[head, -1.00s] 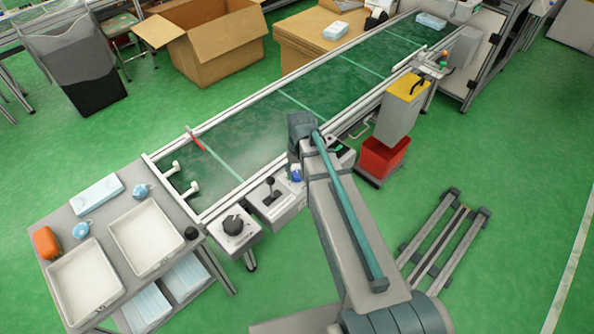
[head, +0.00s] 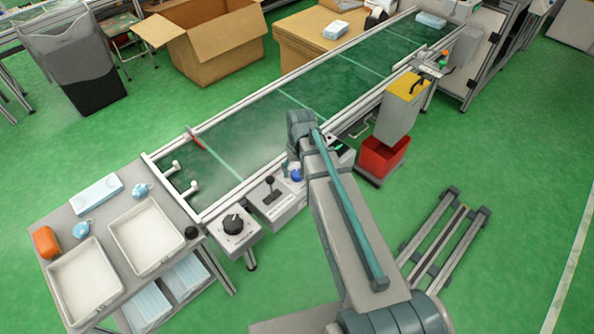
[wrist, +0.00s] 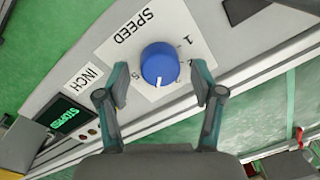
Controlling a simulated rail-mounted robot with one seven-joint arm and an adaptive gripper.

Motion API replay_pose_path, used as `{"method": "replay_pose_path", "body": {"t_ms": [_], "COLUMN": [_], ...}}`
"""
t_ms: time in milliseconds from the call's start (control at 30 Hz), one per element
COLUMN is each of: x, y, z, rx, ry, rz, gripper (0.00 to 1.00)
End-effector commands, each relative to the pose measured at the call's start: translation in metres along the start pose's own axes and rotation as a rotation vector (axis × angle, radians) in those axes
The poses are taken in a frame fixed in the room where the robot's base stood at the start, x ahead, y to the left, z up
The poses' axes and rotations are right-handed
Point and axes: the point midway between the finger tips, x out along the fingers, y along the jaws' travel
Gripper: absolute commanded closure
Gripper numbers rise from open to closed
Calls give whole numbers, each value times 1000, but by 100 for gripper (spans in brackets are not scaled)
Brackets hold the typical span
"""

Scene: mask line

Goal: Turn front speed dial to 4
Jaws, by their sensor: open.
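A blue round dial (wrist: 160,63) sits on a white plate labelled SPEED in the wrist view. Its white pointer mark points toward the bottom of that view. The numbers 1 and 5 show on the plate, upside down; those between are small or partly hidden. My gripper (wrist: 161,76) is open, one finger on each side of the dial, with a visible gap on both sides. In the head view the blue dial (head: 296,174) shows on the conveyor's near side, below my gripper, which my arm partly hides.
A lit green display (wrist: 65,113) and a label INCH are beside the dial. A black knob (head: 233,224) and a black lever (head: 269,183) sit further left on the conveyor's near side. A red bin (head: 383,157) stands to the right.

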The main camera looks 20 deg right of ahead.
Motion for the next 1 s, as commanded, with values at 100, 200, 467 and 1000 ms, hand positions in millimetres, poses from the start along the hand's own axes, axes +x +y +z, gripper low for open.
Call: {"method": "replay_pose_path", "body": {"t_ms": [100,200,467,1000], "x": [-12,-27,-73,-116], "y": [0,0,0,0], "z": [0,0,0,0], "rx": [0,0,1,0], "ry": [3,3,4,2], "rz": [0,0,0,0], "gripper": [33,33,33,33]}}
